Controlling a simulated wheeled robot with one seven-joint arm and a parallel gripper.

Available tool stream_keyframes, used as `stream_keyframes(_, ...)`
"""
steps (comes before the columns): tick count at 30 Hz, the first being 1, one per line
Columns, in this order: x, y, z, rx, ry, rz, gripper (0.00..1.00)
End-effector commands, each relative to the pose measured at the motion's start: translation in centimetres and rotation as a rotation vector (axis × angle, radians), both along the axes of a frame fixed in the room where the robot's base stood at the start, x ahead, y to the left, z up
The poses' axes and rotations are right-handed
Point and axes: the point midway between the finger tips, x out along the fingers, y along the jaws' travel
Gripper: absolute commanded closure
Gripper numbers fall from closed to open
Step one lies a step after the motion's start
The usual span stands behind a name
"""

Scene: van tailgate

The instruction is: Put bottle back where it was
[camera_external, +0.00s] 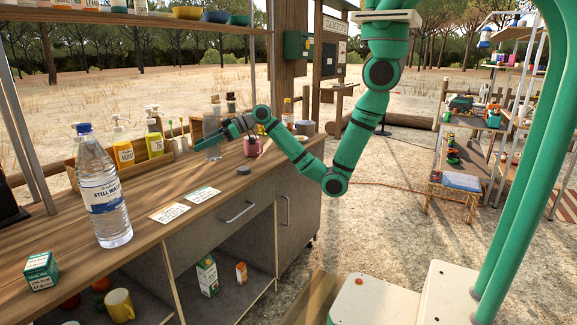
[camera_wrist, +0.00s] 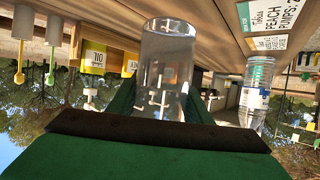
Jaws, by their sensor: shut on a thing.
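A clear water bottle (camera_external: 103,200) with a blue cap and a "still water" label stands upright on the wooden counter at the left. It also shows in the wrist view (camera_wrist: 256,95), right of my gripper and apart from it. My gripper (camera_external: 222,134) is over the counter's far part, shut on a clear, empty-looking glass (camera_wrist: 167,62). The glass (camera_external: 212,146) is between the fingers, seen through in the wrist view (camera_wrist: 160,105). I cannot tell whether its base touches the counter.
Yellow pump bottles (camera_external: 123,152) stand in a wooden box along the counter's back. A pink mug (camera_external: 252,147) is right of the glass. Two printed cards (camera_external: 169,212) and a dark round disc (camera_external: 243,170) lie in front. A green box (camera_external: 40,270) sits at the near left.

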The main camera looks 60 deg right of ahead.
Motion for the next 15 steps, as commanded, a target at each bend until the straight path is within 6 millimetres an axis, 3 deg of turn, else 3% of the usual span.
stream_keyframes(15,0.0,-0.1,-6.0,0.0,0.001,0.0,0.86)
